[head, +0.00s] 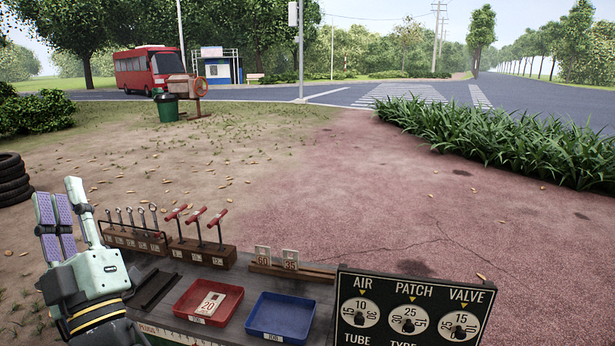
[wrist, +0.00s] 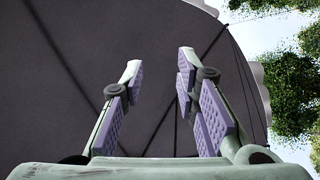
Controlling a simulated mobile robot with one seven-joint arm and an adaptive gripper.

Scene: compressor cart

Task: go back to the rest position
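My gripper (head: 62,200) is raised at the left of the head view, its fingers pointing up, above and in front of the cart's left end. In the wrist view my gripper (wrist: 157,75) shows two fingers with purple pads standing apart. Nothing is between them, so it is open and empty. Behind the fingers, the wrist view shows a dark canopy underside (wrist: 80,70) with thin ribs.
The cart holds a tool rack (head: 130,238), red T-handled tools (head: 200,222), a red tray (head: 233,294) with a "20" card (head: 209,304), an empty blue tray (head: 281,318), a wooden card holder (head: 310,271) with "60" and "35" cards, and a dial panel (head: 411,318). Tyres (head: 12,180) stand left.

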